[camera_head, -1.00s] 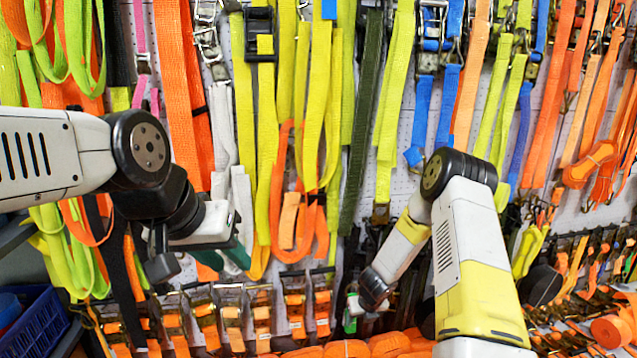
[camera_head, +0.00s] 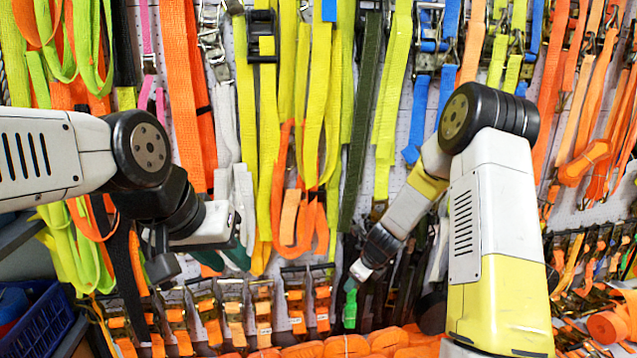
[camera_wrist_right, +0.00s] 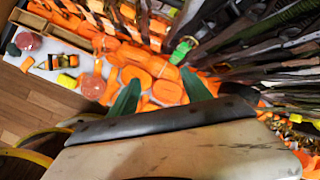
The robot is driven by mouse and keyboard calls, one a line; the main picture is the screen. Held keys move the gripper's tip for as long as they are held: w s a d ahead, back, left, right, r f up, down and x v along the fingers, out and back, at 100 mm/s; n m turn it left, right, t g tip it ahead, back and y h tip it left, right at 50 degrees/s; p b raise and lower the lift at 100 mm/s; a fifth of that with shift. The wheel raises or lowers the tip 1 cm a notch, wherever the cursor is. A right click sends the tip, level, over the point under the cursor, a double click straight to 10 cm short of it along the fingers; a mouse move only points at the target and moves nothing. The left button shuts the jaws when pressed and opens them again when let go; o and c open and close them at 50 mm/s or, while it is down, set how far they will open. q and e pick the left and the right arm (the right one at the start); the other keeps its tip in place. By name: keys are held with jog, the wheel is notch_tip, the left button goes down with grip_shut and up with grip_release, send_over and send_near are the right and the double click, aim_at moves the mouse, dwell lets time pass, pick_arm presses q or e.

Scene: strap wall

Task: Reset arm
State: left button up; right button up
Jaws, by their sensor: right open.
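My left gripper (camera_head: 238,256) hangs at the end of the left arm, in front of the hanging yellow and white straps; its green fingers are partly hidden by my wrist. My right gripper (camera_head: 350,308) points down in front of the lower wall, left of my right forearm, with a green finger showing. In the right wrist view its two green fingers (camera_wrist_right: 160,78) are spread apart with nothing gripped between them.
The strap wall (camera_head: 400,130) is densely hung with yellow, orange, blue and dark straps and buckles. Orange rolls (camera_head: 345,347) lie along the bottom. A blue crate (camera_head: 38,325) stands at lower left. Wooden floor (camera_wrist_right: 40,105) shows in the right wrist view.

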jog(key=s+a+r+n+y, duration=0.1)
jog(key=s+r+n, duration=0.45)
jog(key=r, duration=0.45)
jog(key=s+r+n, duration=0.5)
jog(key=r+n, duration=0.2)
jog(key=r, duration=0.4)
jog(key=s+d+r+n, duration=0.2)
jog(key=s+r+n, duration=0.2)
jog(key=s+n, duration=0.3)
jog(key=s+d+r+n+h, duration=0.1)
jog(key=s+r+n, duration=0.3)
jog(key=s, duration=1)
jog(key=d+n, duration=0.1)
jog(key=n, duration=0.2)
jog(key=shift+s+t, duration=0.2)
jog(key=shift+t, duration=0.1)
jog(key=shift+a+r, duration=0.1)
